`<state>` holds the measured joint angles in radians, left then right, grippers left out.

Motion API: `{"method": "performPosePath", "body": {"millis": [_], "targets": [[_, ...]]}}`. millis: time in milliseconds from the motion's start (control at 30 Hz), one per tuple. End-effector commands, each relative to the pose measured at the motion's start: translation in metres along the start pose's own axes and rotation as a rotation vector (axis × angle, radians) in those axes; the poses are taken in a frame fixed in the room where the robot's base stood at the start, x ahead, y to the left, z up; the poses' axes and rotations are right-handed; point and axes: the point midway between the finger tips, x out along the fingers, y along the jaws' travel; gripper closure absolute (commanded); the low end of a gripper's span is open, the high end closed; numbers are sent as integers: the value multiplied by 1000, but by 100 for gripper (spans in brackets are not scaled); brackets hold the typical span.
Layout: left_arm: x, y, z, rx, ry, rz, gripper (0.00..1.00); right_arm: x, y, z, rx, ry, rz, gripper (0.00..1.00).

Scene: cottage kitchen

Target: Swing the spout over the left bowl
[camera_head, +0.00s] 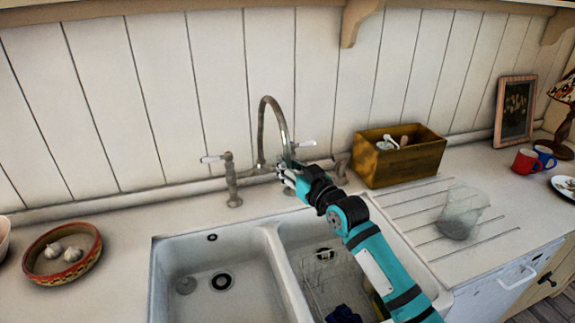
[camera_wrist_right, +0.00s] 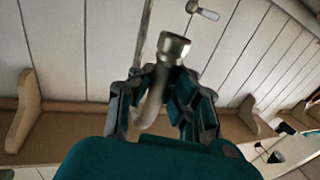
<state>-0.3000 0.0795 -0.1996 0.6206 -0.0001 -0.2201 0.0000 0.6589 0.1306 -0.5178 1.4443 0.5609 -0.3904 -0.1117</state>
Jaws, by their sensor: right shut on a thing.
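The metal spout (camera_head: 272,99) rises from the tap behind the sink and arches over to the right. Its free end comes down at my right gripper (camera_head: 286,172), behind the right bowl (camera_head: 292,232). The gripper is shut on the spout. In the right wrist view the curved spout tube (camera_wrist_right: 153,108) lies between the two fingers of the gripper (camera_wrist_right: 158,98), with the wide metal end (camera_wrist_right: 173,47) just beyond them. My left gripper is not in view.
Tap handles (camera_head: 212,158) stand on both sides of the spout. A wire rack (camera_head: 312,278) is in the right bowl, below my arm. A garlic dish (camera_head: 88,262) is at left.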

Motion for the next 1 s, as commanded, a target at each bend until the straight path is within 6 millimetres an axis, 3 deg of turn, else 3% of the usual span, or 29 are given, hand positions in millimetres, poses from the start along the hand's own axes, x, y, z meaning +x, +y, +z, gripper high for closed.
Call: {"method": "performPosePath", "body": {"millis": [733, 1000], "targets": [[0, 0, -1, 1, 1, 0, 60, 0, 0, 3, 2, -6, 1, 100], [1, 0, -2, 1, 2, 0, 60, 11, -1, 5, 6, -9, 34, 100]]}}
